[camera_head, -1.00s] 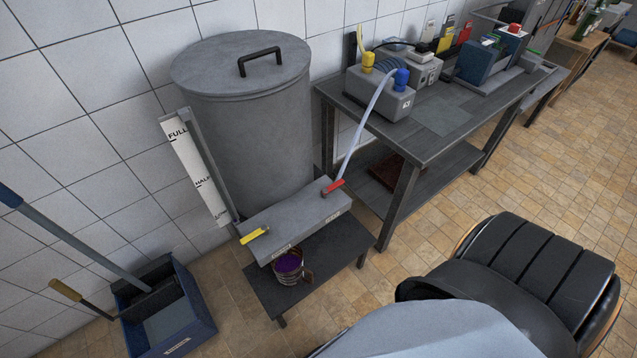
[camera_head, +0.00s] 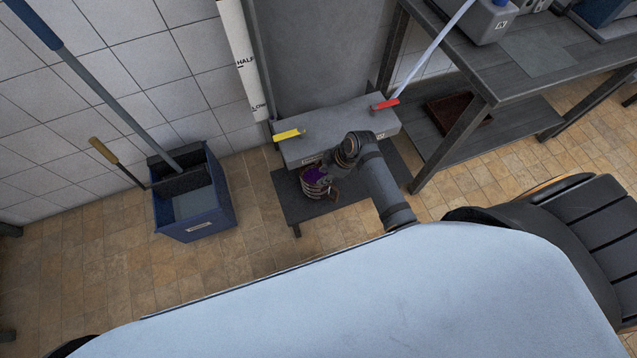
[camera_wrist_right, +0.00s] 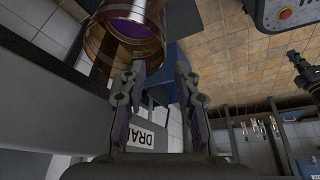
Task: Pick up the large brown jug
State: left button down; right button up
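The brown jug (camera_head: 314,183) has a shiny brown body, a handle on its right, and purple contents. It stands upright on the low dark table in front of the tank. In the right wrist view the jug (camera_wrist_right: 108,50) fills the upper left, its purple inside showing through the mouth. My right gripper (camera_wrist_right: 157,82) is open, its two fingers apart with nothing between them, close to the jug. In the head view my right gripper (camera_head: 332,168) is small and dark at the jug's upper right and partly hides it. My left gripper is out of view.
A grey outlet box (camera_head: 340,128) with a yellow and a red tap overhangs the low table (camera_head: 296,208). A blue mop bucket (camera_head: 195,205) stands to its left. A dark workbench (camera_head: 525,65) is at the right. Floor is clear between bucket and low table.

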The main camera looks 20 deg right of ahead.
jog(key=x, duration=0.2)
jog(key=b+x, duration=0.1)
jog(key=x, duration=0.4)
jog(key=shift+s+d+f, duration=0.15)
jog(key=shift+s+f, duration=0.05)
jog(key=shift+s, duration=0.1)
grip_shut()
jog(key=shift+w+r, duration=0.15)
